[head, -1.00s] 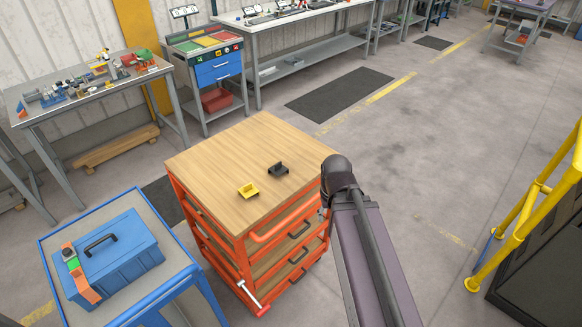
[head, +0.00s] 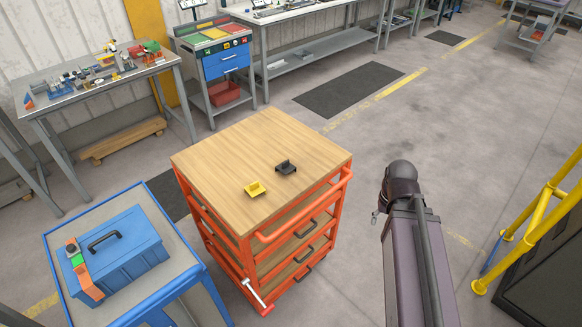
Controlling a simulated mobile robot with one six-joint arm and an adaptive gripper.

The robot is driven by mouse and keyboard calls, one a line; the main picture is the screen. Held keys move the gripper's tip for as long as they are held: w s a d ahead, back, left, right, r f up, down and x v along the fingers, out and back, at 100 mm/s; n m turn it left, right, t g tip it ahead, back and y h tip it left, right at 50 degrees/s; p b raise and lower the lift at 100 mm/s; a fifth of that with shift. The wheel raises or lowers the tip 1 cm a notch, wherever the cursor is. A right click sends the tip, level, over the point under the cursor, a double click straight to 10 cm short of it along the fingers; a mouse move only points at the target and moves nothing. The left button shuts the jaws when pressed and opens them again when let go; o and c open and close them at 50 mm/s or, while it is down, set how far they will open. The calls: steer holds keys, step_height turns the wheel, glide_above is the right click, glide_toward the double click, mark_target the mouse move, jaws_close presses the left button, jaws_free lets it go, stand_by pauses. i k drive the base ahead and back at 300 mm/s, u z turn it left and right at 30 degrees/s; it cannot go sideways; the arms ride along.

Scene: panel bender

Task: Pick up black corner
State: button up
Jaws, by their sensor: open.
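The black corner (head: 286,167) is a small dark L-shaped piece. It lies on the wooden top of the orange cart, right of the middle. A similar yellow corner (head: 255,189) lies to its left and nearer to me. My arm stands to the right of the cart. Only a small metallic bit of my gripper (head: 377,213) shows beside the black joint of the arm, and the rest is hidden behind it. The gripper is open and well apart from the black corner, to its right and lower in the picture.
The orange cart's wooden top (head: 225,160) is otherwise clear. A blue cart (head: 62,270) with a blue toolbox (head: 125,250) stands at the lower left. Cluttered benches line the wall. A yellow railing (head: 535,215) stands at the right.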

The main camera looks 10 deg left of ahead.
mark_target(286, 167)
steer(key=z, duration=0.15)
steer(key=k, duration=0.9)
steer(key=u, duration=0.6)
steer(key=i, duration=0.95)
steer(key=u, duration=0.05)
